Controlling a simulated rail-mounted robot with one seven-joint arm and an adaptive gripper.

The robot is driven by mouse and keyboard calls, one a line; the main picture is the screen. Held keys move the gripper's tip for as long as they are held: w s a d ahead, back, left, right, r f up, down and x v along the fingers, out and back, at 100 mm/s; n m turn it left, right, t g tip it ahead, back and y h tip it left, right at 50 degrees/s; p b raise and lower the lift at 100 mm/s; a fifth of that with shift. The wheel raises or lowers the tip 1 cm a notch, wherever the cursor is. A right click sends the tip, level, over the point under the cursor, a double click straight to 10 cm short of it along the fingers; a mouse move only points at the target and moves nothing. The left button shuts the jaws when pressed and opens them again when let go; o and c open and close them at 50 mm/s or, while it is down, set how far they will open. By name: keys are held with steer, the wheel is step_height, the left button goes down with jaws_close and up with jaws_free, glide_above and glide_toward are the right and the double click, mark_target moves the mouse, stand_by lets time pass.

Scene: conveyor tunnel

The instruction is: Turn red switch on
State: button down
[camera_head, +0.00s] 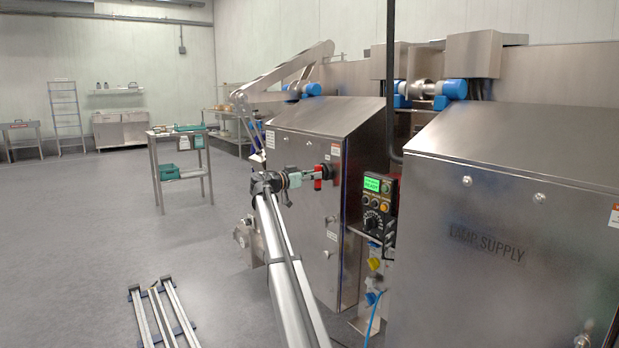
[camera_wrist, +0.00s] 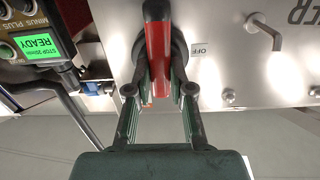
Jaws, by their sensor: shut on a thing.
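The red switch has a red handle on a round black base, mounted on the side of a steel cabinet. In the wrist view the red handle (camera_wrist: 158,40) runs up and down the picture between the two fingers of my gripper (camera_wrist: 160,82). The fingers are shut on the handle's sides. An OFF label (camera_wrist: 199,50) sits just right of the base. In the head view the red switch (camera_head: 317,184) shows small at the tip of my gripper (camera_head: 312,176), partly hidden by it.
The large LAMP SUPPLY cabinet (camera_head: 490,215) is further right. A metal rail frame (camera_head: 160,315) lies on the floor. Open floor is at left.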

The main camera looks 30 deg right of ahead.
steer(key=c, duration=1)
jaws_free()
steer(key=a, duration=0.4)
steer(key=s+a, duration=0.1)
steer(key=a, duration=0.7)
steer(key=shift+s, duration=0.2)
